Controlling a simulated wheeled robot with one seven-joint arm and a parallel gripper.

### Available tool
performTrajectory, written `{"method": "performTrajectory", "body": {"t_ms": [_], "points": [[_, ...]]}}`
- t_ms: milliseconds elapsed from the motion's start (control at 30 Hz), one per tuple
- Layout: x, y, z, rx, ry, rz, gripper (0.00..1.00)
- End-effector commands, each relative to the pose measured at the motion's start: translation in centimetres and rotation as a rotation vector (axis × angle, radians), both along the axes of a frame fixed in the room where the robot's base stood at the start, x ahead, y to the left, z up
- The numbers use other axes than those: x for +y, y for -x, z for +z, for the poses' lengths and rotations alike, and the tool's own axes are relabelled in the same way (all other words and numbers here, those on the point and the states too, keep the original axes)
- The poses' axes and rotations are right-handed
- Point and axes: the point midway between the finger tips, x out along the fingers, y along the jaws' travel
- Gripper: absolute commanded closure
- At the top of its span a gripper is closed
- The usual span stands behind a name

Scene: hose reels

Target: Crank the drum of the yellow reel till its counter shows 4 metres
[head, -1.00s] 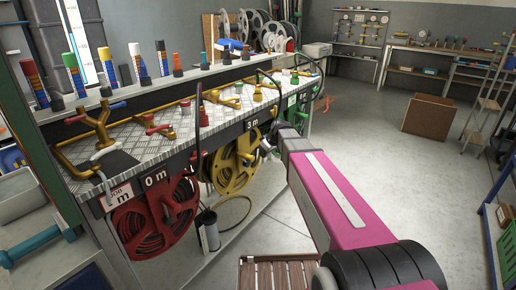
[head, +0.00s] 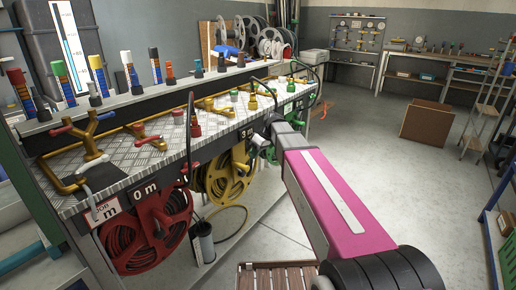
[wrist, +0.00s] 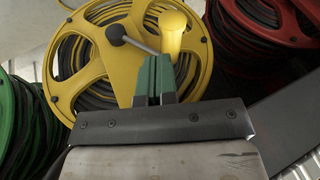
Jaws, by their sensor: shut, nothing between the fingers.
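The yellow reel (head: 226,176) hangs under the bench between the red and green reels. It fills the upper left of the wrist view (wrist: 88,98), where its crank shows as a grey arm (wrist: 138,42) running from a dark knob to an upright yellow handle (wrist: 172,34). My gripper (wrist: 155,62) has its green fingers shut and empty, just below the crank arm and beside the handle; I cannot tell whether they touch it.
The red reel (head: 146,232) hangs nearer, with a counter (head: 145,191) reading 0 m. The green reel (head: 270,154) is beyond, partly behind my arm. A hose and a grey cylinder (head: 203,243) stand below. The bench (head: 110,178) carries taps and valves. Open floor lies right.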

Motion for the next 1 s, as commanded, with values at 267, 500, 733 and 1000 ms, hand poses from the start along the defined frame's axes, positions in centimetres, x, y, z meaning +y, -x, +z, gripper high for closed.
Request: {"method": "performTrajectory", "body": {"t_ms": [267, 500, 733, 1000], "points": [[1.5, 0.3, -2.6, 0.000, 0.000, 0.000, 1.00], [1.7, 0.3, -2.9, -0.001, 0.000, -0.001, 1.00], [1.8, 0.6, -3.0, -0.001, 0.001, 0.000, 1.00], [2.5, 1.4, -3.3, 0.000, 0.000, 0.000, 1.00]]}}
